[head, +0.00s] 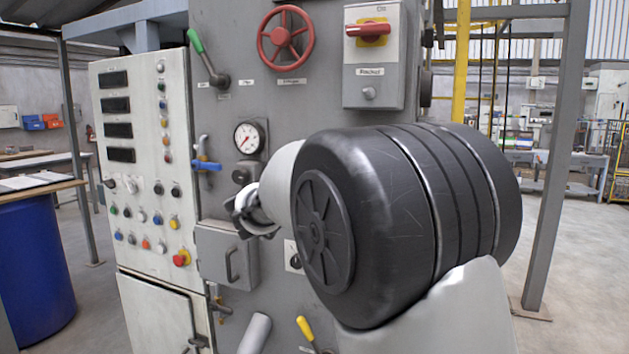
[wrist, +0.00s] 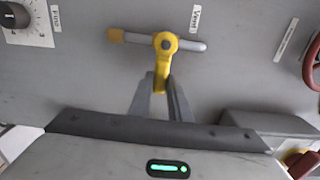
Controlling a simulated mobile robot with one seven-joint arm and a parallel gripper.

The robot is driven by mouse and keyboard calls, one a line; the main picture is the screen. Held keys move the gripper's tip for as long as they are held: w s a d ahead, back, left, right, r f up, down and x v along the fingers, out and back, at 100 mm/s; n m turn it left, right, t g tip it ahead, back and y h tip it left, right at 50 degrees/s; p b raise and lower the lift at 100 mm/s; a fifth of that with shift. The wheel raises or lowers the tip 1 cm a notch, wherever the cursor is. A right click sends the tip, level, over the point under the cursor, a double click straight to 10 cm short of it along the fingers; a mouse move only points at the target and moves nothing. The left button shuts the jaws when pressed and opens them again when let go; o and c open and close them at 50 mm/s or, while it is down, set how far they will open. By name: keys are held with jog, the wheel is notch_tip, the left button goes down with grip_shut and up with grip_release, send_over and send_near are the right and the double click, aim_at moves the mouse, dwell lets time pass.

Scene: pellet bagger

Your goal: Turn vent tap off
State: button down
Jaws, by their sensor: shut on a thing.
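The vent tap (wrist: 166,43) shows in the wrist view, with a yellow hub and a yellow lever pointing down in the picture. Its short grey pipe (wrist: 190,46) lies across the lever, with a dull yellow end at left. A label reading Vent stands just above it. My gripper (wrist: 160,88) has its two grey fingers shut on the lever, one on each side of its lower end. The lever stands about square to the pipe. In the head view my arm covers part of the panel, and I cannot make out my fingers or the vent tap there.
In the wrist view a knob on a white plate (wrist: 28,38) is at upper left, and a dark red rounded part (wrist: 313,62) at the right edge. In the head view, a red handwheel (head: 285,38), a gauge (head: 250,137) and a blue-handled tap (head: 206,165) stick out from the panel.

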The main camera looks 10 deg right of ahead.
jog(key=c, duration=1.6)
grip_release()
jog(key=shift+c, duration=0.2)
jog(key=p+v, duration=0.2)
jog(key=v, duration=1.5)
jog(key=shift+s+a, duration=0.15)
jog(key=shift+s, duration=0.05)
